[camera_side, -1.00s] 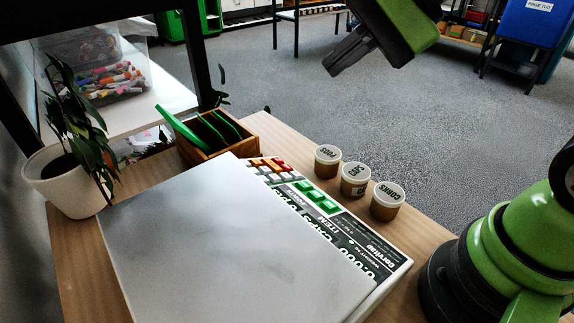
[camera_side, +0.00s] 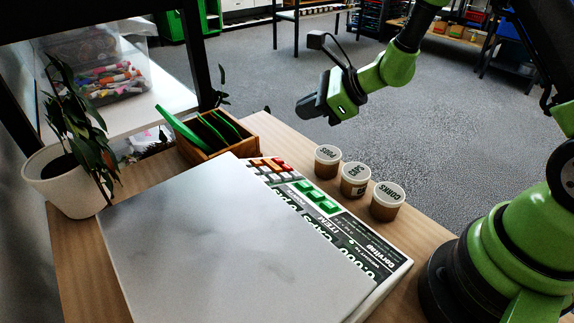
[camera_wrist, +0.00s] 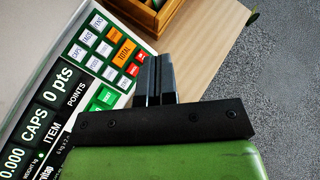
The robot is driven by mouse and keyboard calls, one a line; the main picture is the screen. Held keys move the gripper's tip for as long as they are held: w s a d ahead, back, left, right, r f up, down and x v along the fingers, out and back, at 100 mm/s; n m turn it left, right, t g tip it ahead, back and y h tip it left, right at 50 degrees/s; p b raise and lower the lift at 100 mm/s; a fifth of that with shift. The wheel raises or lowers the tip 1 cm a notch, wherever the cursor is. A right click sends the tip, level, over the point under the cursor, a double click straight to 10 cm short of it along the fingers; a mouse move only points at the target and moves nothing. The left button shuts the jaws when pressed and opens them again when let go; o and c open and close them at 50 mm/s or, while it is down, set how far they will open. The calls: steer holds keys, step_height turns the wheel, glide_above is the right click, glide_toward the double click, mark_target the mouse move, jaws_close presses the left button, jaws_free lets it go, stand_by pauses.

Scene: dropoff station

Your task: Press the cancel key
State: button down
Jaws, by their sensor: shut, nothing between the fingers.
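A scale with a keypad and display panel (camera_side: 345,245) lies on the wooden table. Its keypad has red keys at the far right corner (camera_side: 282,165), which also show in the wrist view (camera_wrist: 141,57). Orange, white and green keys lie beside them. The lettering on the red keys is too small to read, so I cannot tell which is cancel. My gripper (camera_side: 302,112) is above and beyond the keypad in the side view, clear of it. In the wrist view its closed, empty fingers (camera_wrist: 158,62) appear just right of the red keys and may hide part of the panel edge.
Three lidded jars (camera_side: 355,179) stand in a row right of the keypad. A wooden box (camera_side: 215,150) with green cards stands behind the scale, and a potted plant (camera_side: 62,180) is at the left. The large pale plate (camera_side: 230,240) covers most of the scale.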

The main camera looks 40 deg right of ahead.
mark_target(290, 167)
steer(key=shift+a+f, duration=0.6)
steer(key=shift+f, duration=0.75)
steer(key=shift+a+f, duration=0.6)
steer(key=shift+f, duration=0.7)
steer(key=shift+a+f, duration=0.6)
steer(key=shift+f, duration=0.75)
steer(key=shift+f, duration=0.1)
steer(key=shift+a+f, duration=0.15)
steer(key=shift+f, duration=0.15)
steer(key=shift+a+f, duration=0.15)
steer(key=shift+f, duration=0.15)
steer(key=shift+d+r, duration=0.35)
steer(key=shift+r, duration=0.4)
steer(key=shift+d+r, duration=0.35)
steer(key=shift+r, duration=0.4)
steer(key=shift+d+r, duration=0.3)
steer(key=shift+r, duration=0.45)
steer(key=shift+d+r, duration=0.35)
steer(key=shift+r, duration=0.4)
